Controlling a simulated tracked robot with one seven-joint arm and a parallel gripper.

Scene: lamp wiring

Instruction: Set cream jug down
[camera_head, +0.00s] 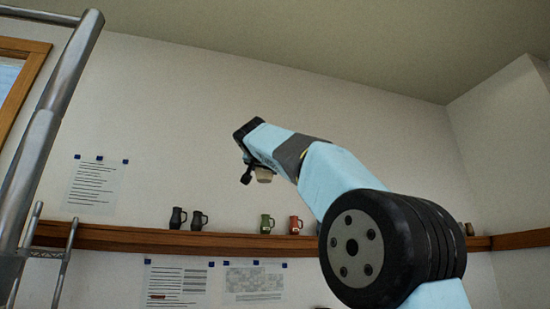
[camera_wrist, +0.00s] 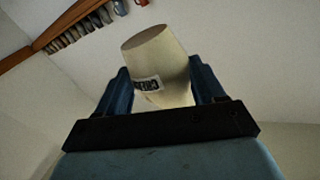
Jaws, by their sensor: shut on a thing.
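The cream jug (camera_wrist: 158,55) is a pale cream vessel with dark lettering on its side. In the wrist view it sits between the two dark blue fingers of my gripper (camera_wrist: 160,85), which is shut on it. In the head view my gripper (camera_head: 248,168) is raised high in front of the wall, above the shelf line. Part of the jug (camera_head: 264,175) shows there as a small cream patch below the wrist. The rest of it is hidden behind the arm.
A wooden shelf (camera_head: 130,238) runs along the wall with dark mugs (camera_head: 177,218), a green mug (camera_head: 267,224) and an orange mug (camera_head: 295,225). Bare shelf shows between them. Metal rails (camera_head: 50,120) stand at the left. Papers (camera_head: 95,186) are pinned on the wall.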

